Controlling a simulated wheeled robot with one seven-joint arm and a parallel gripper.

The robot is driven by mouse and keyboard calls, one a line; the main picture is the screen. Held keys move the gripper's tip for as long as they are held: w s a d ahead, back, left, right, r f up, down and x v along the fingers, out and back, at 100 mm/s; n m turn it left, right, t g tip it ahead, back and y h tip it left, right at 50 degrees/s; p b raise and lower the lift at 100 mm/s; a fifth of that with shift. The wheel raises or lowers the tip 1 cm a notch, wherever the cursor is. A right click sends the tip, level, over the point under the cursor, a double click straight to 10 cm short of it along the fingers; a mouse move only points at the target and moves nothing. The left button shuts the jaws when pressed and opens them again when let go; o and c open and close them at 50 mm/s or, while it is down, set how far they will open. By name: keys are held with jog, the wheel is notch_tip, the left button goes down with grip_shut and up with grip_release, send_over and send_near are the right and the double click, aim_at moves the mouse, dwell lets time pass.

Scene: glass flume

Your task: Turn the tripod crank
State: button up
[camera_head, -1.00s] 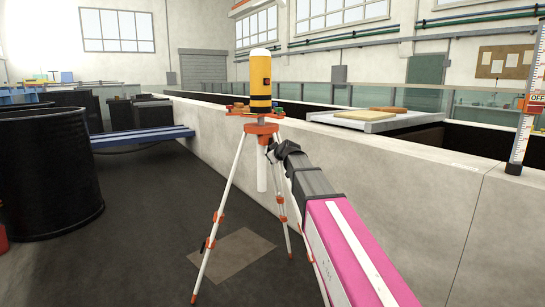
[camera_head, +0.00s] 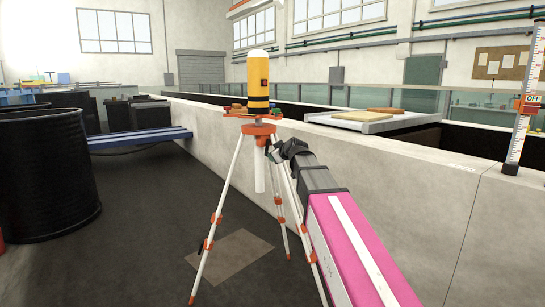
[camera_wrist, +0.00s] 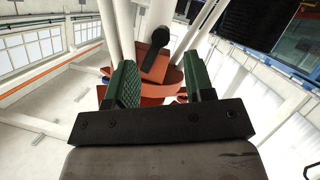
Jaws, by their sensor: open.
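The tripod (camera_head: 258,131) stands upright on the floor, with white legs, an orange head and a yellow cylinder (camera_head: 258,79) with a black band on top. In the wrist view, the tripod's orange head (camera_wrist: 176,78) shows beyond my fingers. A black round-ended knob (camera_wrist: 160,37), apparently the crank's handle, sticks out at an orange block (camera_wrist: 154,65). My gripper (camera_wrist: 161,82) is open, its green pads on either side of the line to the block and knob; nothing is gripped. In the head view my gripper (camera_head: 271,152) is just below and right of the tripod head; the crank is hard to make out there.
A pale low wall (camera_head: 400,185) runs close behind and right of the tripod. A large black drum (camera_head: 45,165) and a blue bench (camera_head: 140,138) stand left. A measuring staff (camera_head: 523,110) stands at the right. Dark floor is free between drum and tripod.

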jog(key=v, duration=0.3)
jog(key=shift+s+r, duration=0.1)
jog(key=shift+s, duration=0.05)
jog(key=shift+c, duration=0.3)
